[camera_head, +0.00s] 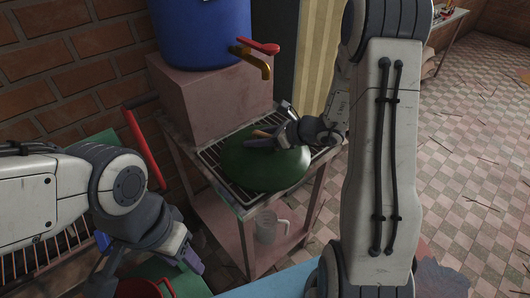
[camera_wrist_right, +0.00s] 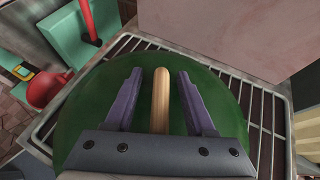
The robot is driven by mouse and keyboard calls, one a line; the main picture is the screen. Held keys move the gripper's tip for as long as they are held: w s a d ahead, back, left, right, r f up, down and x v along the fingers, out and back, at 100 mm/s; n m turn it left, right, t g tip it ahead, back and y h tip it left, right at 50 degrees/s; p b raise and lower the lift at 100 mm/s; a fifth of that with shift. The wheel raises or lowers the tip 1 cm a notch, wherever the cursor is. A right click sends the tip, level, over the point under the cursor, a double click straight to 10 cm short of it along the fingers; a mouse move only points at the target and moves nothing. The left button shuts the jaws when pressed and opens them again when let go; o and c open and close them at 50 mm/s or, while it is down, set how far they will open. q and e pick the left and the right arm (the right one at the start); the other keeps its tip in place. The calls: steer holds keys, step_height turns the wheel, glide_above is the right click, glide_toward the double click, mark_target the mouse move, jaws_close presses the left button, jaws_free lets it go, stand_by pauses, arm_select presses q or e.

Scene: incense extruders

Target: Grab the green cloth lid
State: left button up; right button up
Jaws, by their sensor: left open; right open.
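The green cloth lid (camera_head: 262,165) is a rounded dark green dome on a metal rack. A light wooden handle sticks up from its top; in the right wrist view the handle (camera_wrist_right: 160,98) stands between the two purple fingers of my right gripper (camera_wrist_right: 160,92). The fingers are open, with a gap on each side of the handle. The green dome (camera_wrist_right: 100,92) fills the area under the fingers. In the head view my right gripper (camera_head: 262,140) is over the top of the lid. My left gripper (camera_head: 150,270) is low at the left, away from the lid, and is open.
The wire rack (camera_head: 222,178) lies on a stand beside a pinkish block (camera_head: 212,105). A blue barrel (camera_head: 200,35) with a tap (camera_head: 255,60) sits on the block. A cup (camera_head: 266,227) stands on the lower shelf. A red basin (camera_wrist_right: 45,88) is at the wrist view's left.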

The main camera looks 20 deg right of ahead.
jaws_close()
steer(key=shift+r, duration=0.15)
